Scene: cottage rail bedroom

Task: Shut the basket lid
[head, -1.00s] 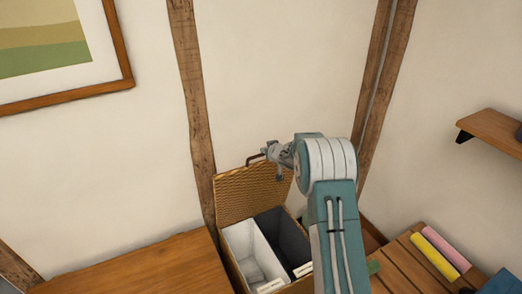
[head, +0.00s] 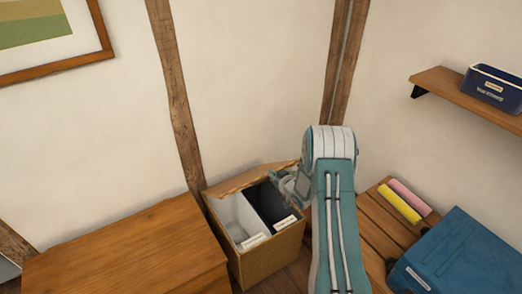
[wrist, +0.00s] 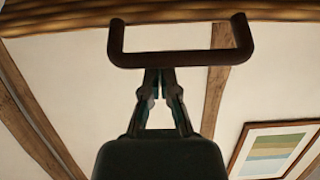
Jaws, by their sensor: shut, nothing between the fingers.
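The woven basket (head: 262,262) stands on the floor. It has a white compartment (head: 236,218) and a dark compartment (head: 268,203), both visible from above. Its lid (head: 245,178) is raised at the back and shows as a narrow tan band, tilted; it is not flat on the rim. My gripper (head: 284,183) is at the lid's right end, partly hidden by my arm. In the wrist view my gripper (wrist: 159,76) is shut and empty, its fingertips at the dark lid handle (wrist: 180,59). Whether they touch it I cannot tell. The woven lid edge (wrist: 150,14) crosses the top.
A wooden cabinet (head: 130,250) stands left of the basket. On the right, a slatted wooden bench (head: 378,220) carries pink and yellow rolls (head: 400,204) and a blue case (head: 460,255). A wall shelf (head: 450,90) holds a navy bin (head: 492,88).

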